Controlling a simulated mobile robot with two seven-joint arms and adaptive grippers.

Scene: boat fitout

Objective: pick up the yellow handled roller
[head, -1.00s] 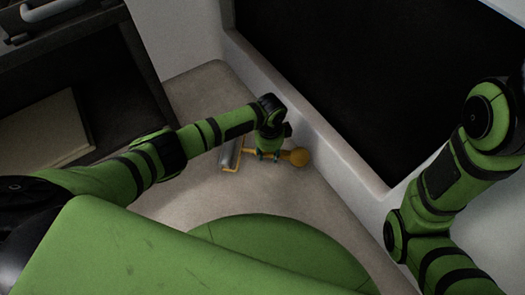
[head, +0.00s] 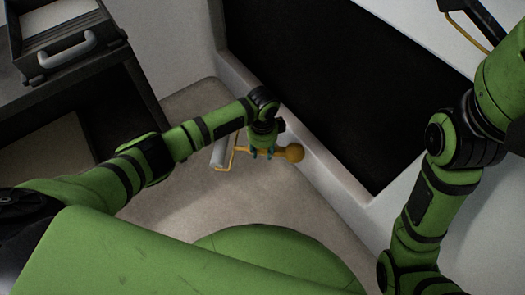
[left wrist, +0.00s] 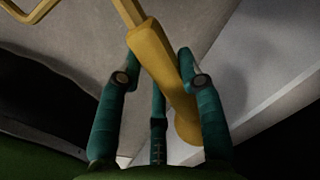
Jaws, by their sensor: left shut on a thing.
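The yellow handled roller (head: 293,153) is in the grasp of my left gripper (head: 262,154), in the middle of the head view. Its grey cylinder (head: 219,154) and yellow wire frame point left, and its rounded handle end points right. In the left wrist view my left gripper (left wrist: 160,76) has its teal fingers around the yellow handle (left wrist: 157,62), closed on it. The handle slants down to the right between the fingers. The roller appears to be held above the pale floor, though the height is hard to judge. My right arm is at the right, and its gripper is out of view.
A white ledge (head: 318,172) runs beside the roller under a large black panel (head: 300,75). A dark shelf unit (head: 140,75) with a grey-handled box (head: 65,45) stands at the upper left. A thin yellow rod (head: 466,32) shows at the upper right.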

